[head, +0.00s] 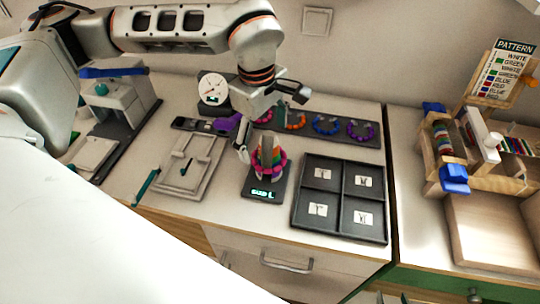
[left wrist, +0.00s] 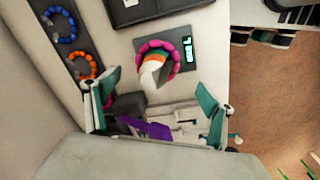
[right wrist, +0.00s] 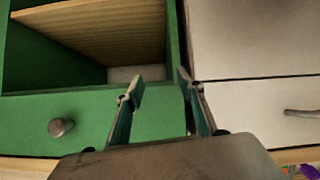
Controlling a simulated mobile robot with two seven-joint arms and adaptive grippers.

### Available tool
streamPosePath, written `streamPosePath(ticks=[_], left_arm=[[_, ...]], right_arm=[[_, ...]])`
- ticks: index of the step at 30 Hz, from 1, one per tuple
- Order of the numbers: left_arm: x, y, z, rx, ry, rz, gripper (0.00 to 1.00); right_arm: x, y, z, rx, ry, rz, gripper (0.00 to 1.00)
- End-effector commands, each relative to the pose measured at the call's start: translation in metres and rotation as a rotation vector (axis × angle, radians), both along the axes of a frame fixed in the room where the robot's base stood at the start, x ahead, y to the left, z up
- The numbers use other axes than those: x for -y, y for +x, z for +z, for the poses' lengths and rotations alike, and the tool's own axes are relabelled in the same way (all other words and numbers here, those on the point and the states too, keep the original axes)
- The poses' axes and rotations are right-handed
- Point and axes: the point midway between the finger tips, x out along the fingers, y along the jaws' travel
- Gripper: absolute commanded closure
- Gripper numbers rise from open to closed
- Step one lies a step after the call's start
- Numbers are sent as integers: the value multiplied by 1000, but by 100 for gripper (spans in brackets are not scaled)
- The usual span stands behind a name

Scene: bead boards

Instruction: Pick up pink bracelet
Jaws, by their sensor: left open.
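A pink bracelet (head: 254,173) sits around the striped sizing cone (head: 267,153) on a dark stand with a lit green display. In the left wrist view the pink bracelet (left wrist: 172,68) rings the pale cone tip. Another pink bracelet (head: 264,117) lies on the dark rack, partly hidden by my left gripper. My left gripper (head: 272,122) is open, above and behind the cone, apart from the bracelet on it. Its fingers (left wrist: 160,84) are spread in the left wrist view. My right gripper (right wrist: 160,84) is open and empty before the green cabinet.
The dark rack (head: 345,139) also holds orange (head: 294,122), blue (head: 326,125) and purple (head: 361,131) bracelets. A dark four-compartment tray (head: 340,190) stands right of the cone. A pale board (head: 188,168) and a dial gauge (head: 212,90) are at the left. A wooden bead loom (head: 450,150) stands far right.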

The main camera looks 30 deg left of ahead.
Motion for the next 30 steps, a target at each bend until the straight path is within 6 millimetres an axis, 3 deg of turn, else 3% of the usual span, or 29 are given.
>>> streamPosePath(ticks=[15,24,28,30], left_arm=[[5,10,-61,-4,-3,0,17],[5,10,-65,-2,-4,0,17],[5,10,-65,-2,-4,0,51],[5,10,-65,-2,-4,0,56]], right_arm=[[0,0,2,1,0,0,62],[0,0,2,1,0,0,62],[0,0,2,1,0,0,62],[0,0,2,1,0,0,62]])
